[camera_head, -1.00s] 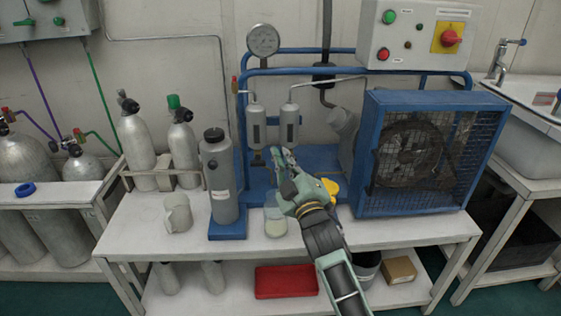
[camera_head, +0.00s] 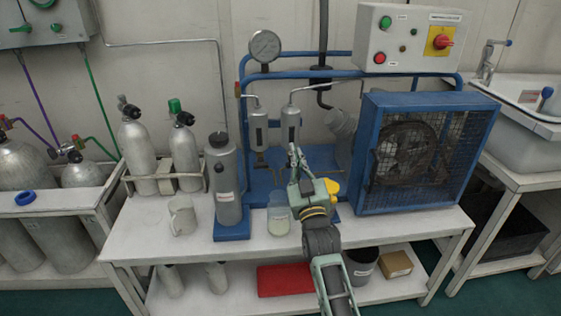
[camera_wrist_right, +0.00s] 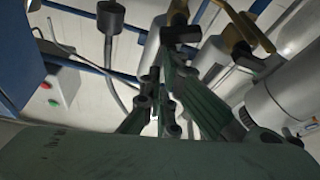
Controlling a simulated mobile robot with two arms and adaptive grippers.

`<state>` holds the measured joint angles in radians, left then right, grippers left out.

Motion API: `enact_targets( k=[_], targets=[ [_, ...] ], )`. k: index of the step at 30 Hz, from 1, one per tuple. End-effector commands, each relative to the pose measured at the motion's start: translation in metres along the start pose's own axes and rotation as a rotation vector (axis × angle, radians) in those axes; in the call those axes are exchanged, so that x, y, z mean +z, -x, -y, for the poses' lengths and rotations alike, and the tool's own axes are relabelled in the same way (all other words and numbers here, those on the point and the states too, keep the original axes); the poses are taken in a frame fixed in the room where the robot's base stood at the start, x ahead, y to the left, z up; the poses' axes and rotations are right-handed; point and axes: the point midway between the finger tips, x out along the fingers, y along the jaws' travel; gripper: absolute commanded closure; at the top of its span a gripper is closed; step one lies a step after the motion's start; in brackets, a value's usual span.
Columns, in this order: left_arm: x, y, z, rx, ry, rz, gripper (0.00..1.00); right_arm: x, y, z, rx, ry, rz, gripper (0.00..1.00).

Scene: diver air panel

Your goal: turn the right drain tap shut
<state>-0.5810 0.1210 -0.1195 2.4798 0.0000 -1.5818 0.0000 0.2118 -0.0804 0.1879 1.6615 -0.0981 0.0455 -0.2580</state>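Two grey cylindrical separators hang side by side on the blue frame, the left one (camera_head: 258,128) and the right one (camera_head: 290,125). A small dark drain tap (camera_head: 260,160) shows under the left one. My right gripper (camera_head: 295,157) is just below the right separator and hides its drain tap in the head view. In the right wrist view my fingers (camera_wrist_right: 163,78) point up close together beside a dark fitting with a brass-coloured lever (camera_wrist_right: 178,12). Another brass-coloured lever (camera_wrist_right: 248,28) is to the right. I cannot tell whether the fingers touch the tap. My left gripper is out of view.
A grey canister (camera_head: 223,180) and a clear jar (camera_head: 278,215) stand left of my right arm. The caged blue fan unit (camera_head: 370,165) stands further right. A pressure gauge (camera_head: 265,47) is above.

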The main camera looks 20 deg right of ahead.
Motion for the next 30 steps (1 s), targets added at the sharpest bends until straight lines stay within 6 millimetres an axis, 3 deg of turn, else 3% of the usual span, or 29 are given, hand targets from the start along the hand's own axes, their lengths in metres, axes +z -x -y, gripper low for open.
enact_targets(
  k=[30],
  targets=[
    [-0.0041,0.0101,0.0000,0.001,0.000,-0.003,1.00,0.0041,0.0011,-0.0074,0.038,-0.109,0.003,1.00]
  ],
)
